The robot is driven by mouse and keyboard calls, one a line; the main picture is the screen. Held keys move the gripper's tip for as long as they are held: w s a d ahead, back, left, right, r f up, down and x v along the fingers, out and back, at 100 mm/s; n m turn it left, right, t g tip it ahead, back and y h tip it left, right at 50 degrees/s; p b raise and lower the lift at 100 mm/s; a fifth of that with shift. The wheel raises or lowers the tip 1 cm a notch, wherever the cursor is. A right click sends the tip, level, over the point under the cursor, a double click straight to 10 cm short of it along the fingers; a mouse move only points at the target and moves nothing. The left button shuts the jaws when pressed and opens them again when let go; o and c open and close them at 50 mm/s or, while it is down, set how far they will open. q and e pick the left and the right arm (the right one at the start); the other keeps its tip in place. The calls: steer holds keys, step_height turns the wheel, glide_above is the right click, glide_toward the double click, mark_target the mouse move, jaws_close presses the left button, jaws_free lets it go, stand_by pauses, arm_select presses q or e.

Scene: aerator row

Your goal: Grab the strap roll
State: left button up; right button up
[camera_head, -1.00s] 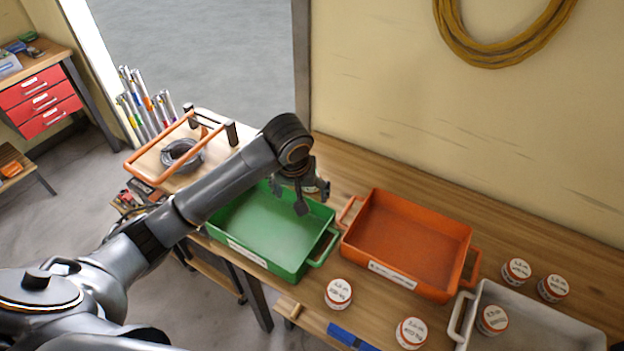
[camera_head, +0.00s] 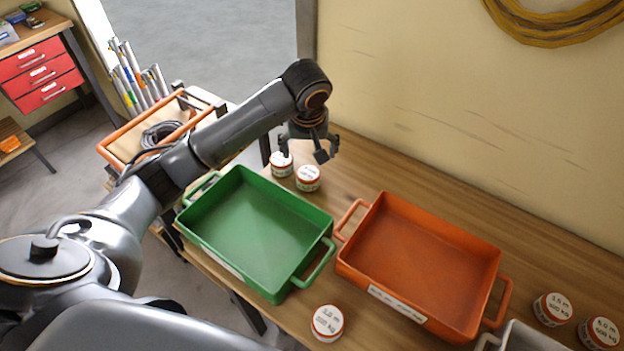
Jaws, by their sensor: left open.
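Several round strap rolls with white labelled tops and red-orange bands stand on the wooden bench. Two stand close together behind the green tray: one strap roll (camera_head: 281,165) at the left and another strap roll (camera_head: 308,179) just right of it. A third strap roll (camera_head: 327,323) stands in front, between the green and orange trays. Two more, a roll (camera_head: 553,309) and a roll (camera_head: 600,333), are at the lower right. My left gripper (camera_head: 304,151) is open and empty, pointing down above the two rear rolls; one finger partly covers the left one. My right gripper is not in view.
A green tray (camera_head: 188,235) and an orange tray (camera_head: 345,271), both empty, stand on the bench. A grey tray (camera_head: 520,340) is cut off at the bottom. An orange-railed cart (camera_head: 125,130) with a grey coil is at the left.

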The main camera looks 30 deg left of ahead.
mark_target(308, 174)
arm_select(q)
steer(key=p+x, duration=0.1)
steer(key=x, duration=0.7)
steer(key=shift+f, duration=0.25)
steer(key=p+x, duration=0.2)
steer(key=x, duration=0.2)
steer(key=shift+s+a, duration=0.1)
steer(key=shift+a, duration=0.1)
steer(key=shift+w+f, duration=0.2)
steer(key=shift+f, duration=0.4)
steer(key=shift+r, duration=0.1)
steer(key=c, duration=1.4)
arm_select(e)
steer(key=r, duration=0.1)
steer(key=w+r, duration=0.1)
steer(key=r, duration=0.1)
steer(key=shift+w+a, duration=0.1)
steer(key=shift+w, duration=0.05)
